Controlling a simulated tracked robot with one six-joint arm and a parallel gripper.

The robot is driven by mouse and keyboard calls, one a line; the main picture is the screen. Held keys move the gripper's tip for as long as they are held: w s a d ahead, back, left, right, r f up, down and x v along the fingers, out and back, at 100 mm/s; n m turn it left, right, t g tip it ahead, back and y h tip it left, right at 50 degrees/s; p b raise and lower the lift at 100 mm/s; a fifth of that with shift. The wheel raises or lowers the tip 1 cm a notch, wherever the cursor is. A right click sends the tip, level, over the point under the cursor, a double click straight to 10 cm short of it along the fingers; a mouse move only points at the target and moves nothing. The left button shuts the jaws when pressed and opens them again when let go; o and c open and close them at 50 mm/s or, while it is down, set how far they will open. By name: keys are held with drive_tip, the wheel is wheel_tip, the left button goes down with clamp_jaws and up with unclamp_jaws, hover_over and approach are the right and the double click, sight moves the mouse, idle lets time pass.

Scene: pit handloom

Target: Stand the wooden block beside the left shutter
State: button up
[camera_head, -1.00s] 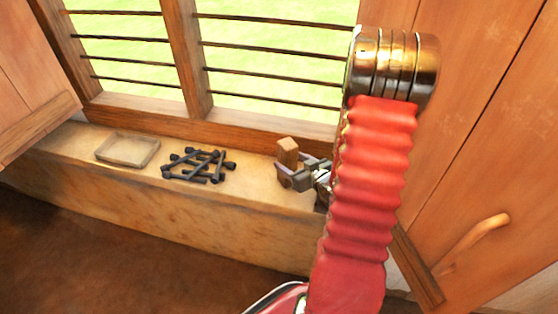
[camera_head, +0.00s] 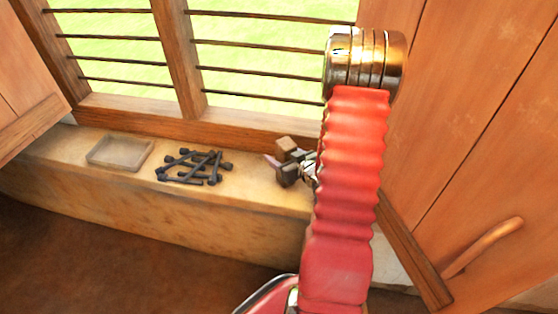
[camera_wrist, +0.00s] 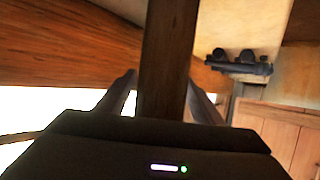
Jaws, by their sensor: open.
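The wooden block (camera_head: 287,144) is at the right end of the window sill, with its lower part hidden behind my gripper. It looks slightly tilted; whether its base touches the sill cannot be seen. My gripper (camera_head: 281,167) is open around it. In the wrist view the block (camera_wrist: 166,60) appears as a dark brown bar between my two open fingers (camera_wrist: 163,98). The left shutter (camera_head: 30,85) stands open at the left edge of the head view, near the far left end of the sill. It seems to show also in the wrist view (camera_wrist: 280,128).
The sill (camera_head: 60,150) carries a shallow tray (camera_head: 120,152) near the left shutter and a heap of dark, knob-ended pieces (camera_head: 194,167) between tray and block. Window bars and a wooden frame (camera_head: 235,125) run behind. The right shutter (camera_head: 460,130) with a handle is at right.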

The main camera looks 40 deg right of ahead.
sight(285, 146)
drive_tip(key=shift+w+d+f, duration=0.15)
drive_tip(key=shift+w+d, duration=0.05)
drive_tip(key=shift+w, duration=0.05)
drive_tip(key=shift+a, duration=0.1)
idle(0.3)
drive_tip(key=c, duration=1.5)
drive_tip(key=shift+o, duration=0.2)
drive_tip(key=shift+r, duration=0.2)
wheel_tip(285, 146, up, 10)
drive_tip(key=shift+f, duration=0.15)
